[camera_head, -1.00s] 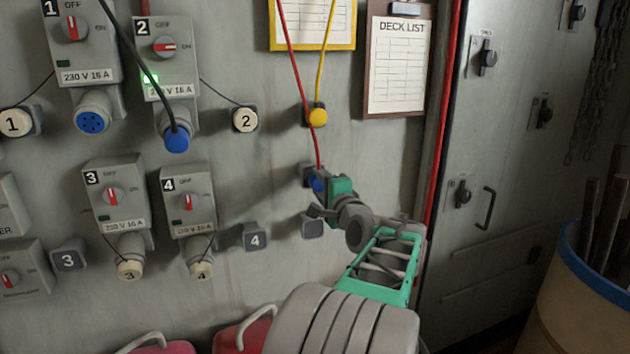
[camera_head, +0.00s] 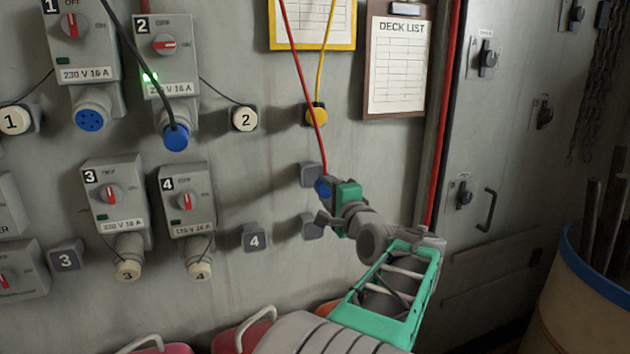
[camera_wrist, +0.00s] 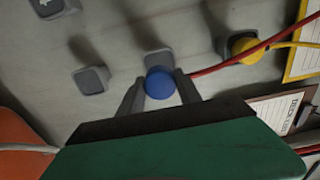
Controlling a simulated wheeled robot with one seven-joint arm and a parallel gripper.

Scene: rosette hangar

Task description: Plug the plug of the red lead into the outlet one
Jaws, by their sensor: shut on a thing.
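The blue plug (camera_head: 323,187) of the red lead (camera_head: 307,90) is held between the fingers of my gripper (camera_head: 326,200), a little away from the wall. In the wrist view the blue plug (camera_wrist: 160,83) sits between the two grey fingers of my gripper (camera_wrist: 161,92), in front of a grey holder (camera_wrist: 158,60). The red lead (camera_wrist: 230,61) runs from it to the right. Outlet one (camera_head: 90,119) is the blue socket under switch box 1 (camera_head: 82,55) at the upper left. Its face is uncovered and its holes show. Its switch points up.
A black lead's blue plug (camera_head: 176,138) fills outlet two, whose green lamp is lit. Outlets three and four have cream caps (camera_head: 129,270). A yellow plug (camera_head: 316,114) sits in a holder above my gripper. Pink and orange canisters (camera_head: 245,335) stand below.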

